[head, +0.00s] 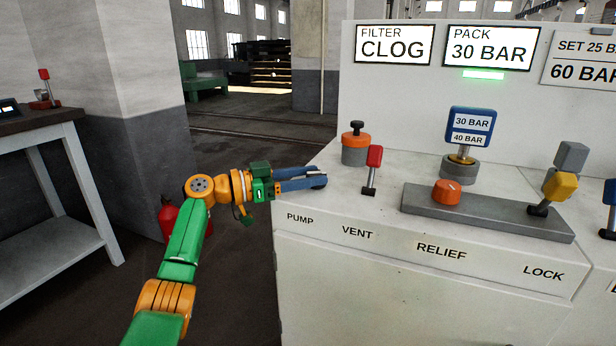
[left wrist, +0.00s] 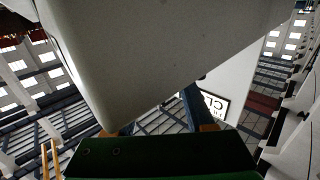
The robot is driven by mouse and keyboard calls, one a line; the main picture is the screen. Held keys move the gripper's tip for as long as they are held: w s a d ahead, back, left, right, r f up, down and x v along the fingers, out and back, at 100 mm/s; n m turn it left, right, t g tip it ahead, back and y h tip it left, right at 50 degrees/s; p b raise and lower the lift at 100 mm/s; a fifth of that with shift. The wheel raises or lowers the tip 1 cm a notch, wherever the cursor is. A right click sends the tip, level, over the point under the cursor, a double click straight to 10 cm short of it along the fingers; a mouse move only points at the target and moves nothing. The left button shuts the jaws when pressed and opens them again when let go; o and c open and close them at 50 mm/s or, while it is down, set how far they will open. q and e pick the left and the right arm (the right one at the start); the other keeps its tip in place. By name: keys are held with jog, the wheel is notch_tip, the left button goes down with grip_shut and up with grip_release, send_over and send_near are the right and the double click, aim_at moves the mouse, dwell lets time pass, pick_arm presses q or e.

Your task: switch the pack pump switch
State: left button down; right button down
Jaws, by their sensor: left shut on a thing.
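The pack pump switch is at the left end of the pale console (head: 430,280), above the PUMP label (head: 300,218). My left gripper (head: 318,179) reaches in from the left, with its blue fingers shut at that spot. The fingers hide the switch, so its position cannot be told. In the left wrist view the console (left wrist: 160,50) fills the upper middle and covers the fingertips. The PACK display (head: 491,48) reads 30 BAR, with a lit green bar below it. My right gripper is not in view.
Right of my left gripper stand an orange-topped knob (head: 356,141) and a red-handled VENT lever (head: 372,170). Farther right are a blue 30/40 BAR sign (head: 471,126), an orange RELIEF knob (head: 446,192) and a yellow lever (head: 560,186). A side table (head: 50,215) stands at left.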

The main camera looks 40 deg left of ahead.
pick_arm(q)
jog(key=shift+c, duration=1.3)
grip_release()
jog(key=shift+d, duration=0.1)
jog(key=shift+s+a+f, duration=0.1)
jog(key=shift+s+a, duration=0.05)
jog(key=shift+a, duration=0.05)
jog(key=b+v, duration=0.1)
jog(key=v, duration=0.5)
jog(key=shift+s+a, duration=0.15)
jog(key=shift+s, duration=0.1)
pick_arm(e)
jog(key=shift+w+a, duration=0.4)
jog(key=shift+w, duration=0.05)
